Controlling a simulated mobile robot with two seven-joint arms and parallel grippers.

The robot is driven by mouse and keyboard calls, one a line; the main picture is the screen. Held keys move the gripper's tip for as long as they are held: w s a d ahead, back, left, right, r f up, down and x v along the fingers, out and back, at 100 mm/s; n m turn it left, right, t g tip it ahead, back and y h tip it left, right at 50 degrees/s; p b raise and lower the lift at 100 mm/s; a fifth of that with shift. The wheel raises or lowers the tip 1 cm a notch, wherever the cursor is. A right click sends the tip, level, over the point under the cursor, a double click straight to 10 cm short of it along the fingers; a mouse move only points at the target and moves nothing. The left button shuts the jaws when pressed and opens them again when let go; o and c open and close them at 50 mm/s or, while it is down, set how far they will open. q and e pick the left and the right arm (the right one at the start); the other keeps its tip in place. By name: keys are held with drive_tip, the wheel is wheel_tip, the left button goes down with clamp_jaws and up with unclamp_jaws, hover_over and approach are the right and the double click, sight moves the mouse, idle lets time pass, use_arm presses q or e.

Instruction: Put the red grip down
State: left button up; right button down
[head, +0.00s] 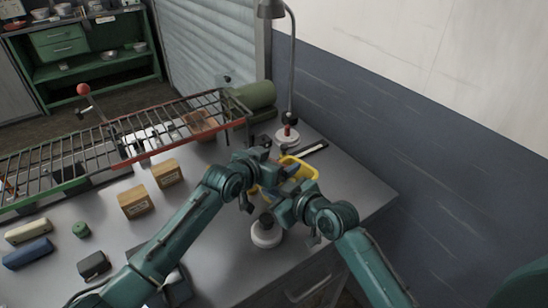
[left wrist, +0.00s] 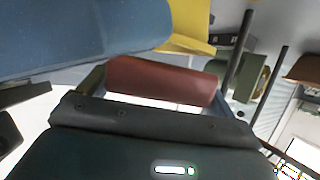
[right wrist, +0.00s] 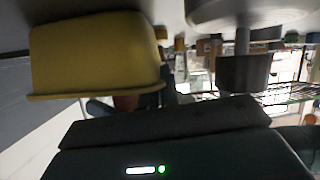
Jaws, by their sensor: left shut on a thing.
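The red grip (left wrist: 160,80) is a short dark-red cylinder. In the left wrist view it lies across between the fingers of my left gripper, which is shut on it. In the head view my left gripper (head: 266,172) is beside the yellow bin (head: 301,167), and the grip is hidden by the arms. The bin also shows in the left wrist view (left wrist: 192,30) and large in the right wrist view (right wrist: 95,55). My right gripper (head: 285,197) is close in front of the bin. Its fingers are not clear.
A white round base with a grey knob (head: 266,235) stands near the front edge. A lamp (head: 291,75) stands behind. Two cardboard boxes (head: 135,201) (head: 167,173), a wire rack (head: 115,140) and small cases (head: 28,253) are left. The table's right corner is clear.

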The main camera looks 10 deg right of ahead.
use_arm(q)
drive_tip(key=o, duration=0.8)
drive_tip(key=shift+r, duration=0.25)
drive_tip(key=v, duration=1.2)
drive_tip(key=shift+r, duration=0.4)
drive_tip(key=shift+w, duration=0.1)
use_arm(e)
drive_tip(key=c, duration=1.6)
unclamp_jaws()
drive_tip(key=shift+o, duration=0.2)
